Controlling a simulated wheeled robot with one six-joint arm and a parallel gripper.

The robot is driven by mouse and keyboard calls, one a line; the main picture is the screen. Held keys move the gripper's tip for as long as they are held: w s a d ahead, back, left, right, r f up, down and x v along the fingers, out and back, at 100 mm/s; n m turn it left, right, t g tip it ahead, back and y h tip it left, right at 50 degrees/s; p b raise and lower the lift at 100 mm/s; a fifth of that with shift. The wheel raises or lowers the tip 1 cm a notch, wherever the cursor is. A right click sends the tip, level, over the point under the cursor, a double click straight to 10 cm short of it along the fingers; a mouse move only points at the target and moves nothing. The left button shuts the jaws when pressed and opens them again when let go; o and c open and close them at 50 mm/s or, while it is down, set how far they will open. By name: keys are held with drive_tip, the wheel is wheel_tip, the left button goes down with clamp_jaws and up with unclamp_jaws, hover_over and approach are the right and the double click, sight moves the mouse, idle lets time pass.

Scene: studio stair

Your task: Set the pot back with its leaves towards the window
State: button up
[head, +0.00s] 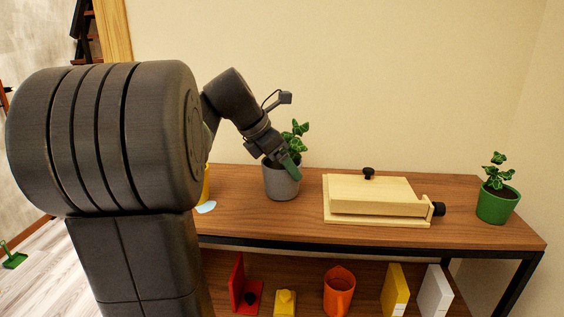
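A grey pot (281,184) with a leafy green plant (297,138) stands upright on the wooden shelf top, left of the middle. Its leaves show above the rim, mostly on the right side. A second plant in a green pot (497,205) stands at the shelf's right end. No window is in view.
A pale wooden press-like box (374,197) with dark knobs lies right of the grey pot. A yellow object (206,187) and a light-blue patch (205,207) are at left, partly behind my arm. The lower shelf holds an orange jug (339,290) and several other items.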

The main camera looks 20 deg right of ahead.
drive_tip(key=o, duration=1.1)
drive_tip(key=shift+f, duration=0.1)
